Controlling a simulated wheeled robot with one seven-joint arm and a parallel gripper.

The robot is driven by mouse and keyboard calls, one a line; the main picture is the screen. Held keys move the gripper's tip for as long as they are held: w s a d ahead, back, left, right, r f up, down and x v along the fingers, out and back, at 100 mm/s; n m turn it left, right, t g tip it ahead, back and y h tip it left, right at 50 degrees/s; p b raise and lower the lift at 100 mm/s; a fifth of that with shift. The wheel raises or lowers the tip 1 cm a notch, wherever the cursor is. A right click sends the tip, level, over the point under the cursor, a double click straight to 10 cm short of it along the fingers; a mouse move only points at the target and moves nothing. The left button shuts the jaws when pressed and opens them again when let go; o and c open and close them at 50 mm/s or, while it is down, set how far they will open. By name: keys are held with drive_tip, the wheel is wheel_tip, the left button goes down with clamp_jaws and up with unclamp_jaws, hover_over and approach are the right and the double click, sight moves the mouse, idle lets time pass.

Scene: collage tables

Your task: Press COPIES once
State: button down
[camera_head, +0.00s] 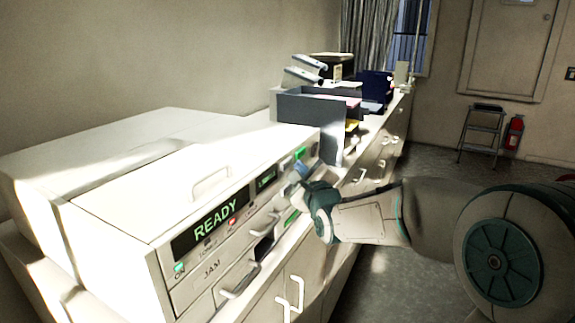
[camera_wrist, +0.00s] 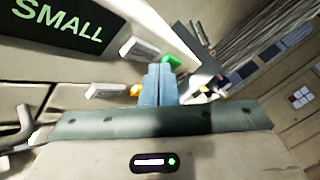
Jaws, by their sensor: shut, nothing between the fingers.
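A white copier (camera_head: 150,170) fills the left of the head view. Its front has a display reading READY (camera_head: 215,218) and a smaller display (camera_head: 266,178), which reads SMALL in the wrist view (camera_wrist: 62,25). My gripper (camera_head: 297,171) is shut and empty, its pale blue fingers close to the right end of the front panel. In the wrist view the fingertips (camera_wrist: 160,68) are beside a green button (camera_wrist: 172,60); I cannot tell whether they touch. No COPIES label is legible.
Drawer handles (camera_head: 240,280) stick out below the panel. A grey tray (camera_head: 300,106) and a stapler-like item (camera_head: 305,70) stand on the counter beyond the copier. Open floor (camera_head: 400,270) lies to the right, with a step stool (camera_head: 482,130) and a fire extinguisher (camera_head: 514,132) far off.

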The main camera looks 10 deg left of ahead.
drive_tip(key=shift+a, duration=0.1)
drive_tip(key=shift+w+a+b, duration=0.15)
drive_tip(key=shift+a+b, duration=0.15)
drive_tip(key=shift+w+a+b, duration=0.15)
drive_tip(key=shift+a+b, duration=0.15)
drive_tip(key=shift+a, duration=0.15)
idle(0.8)
drive_tip(key=shift+d, duration=0.1)
drive_tip(key=shift+s+d, duration=0.3)
drive_tip(key=shift+d, duration=0.45)
drive_tip(key=d, duration=0.1)
drive_tip(key=s+d+p, duration=0.1)
drive_tip(key=d, duration=0.2)
drive_tip(key=shift+s+d, duration=0.35)
idle(0.7)
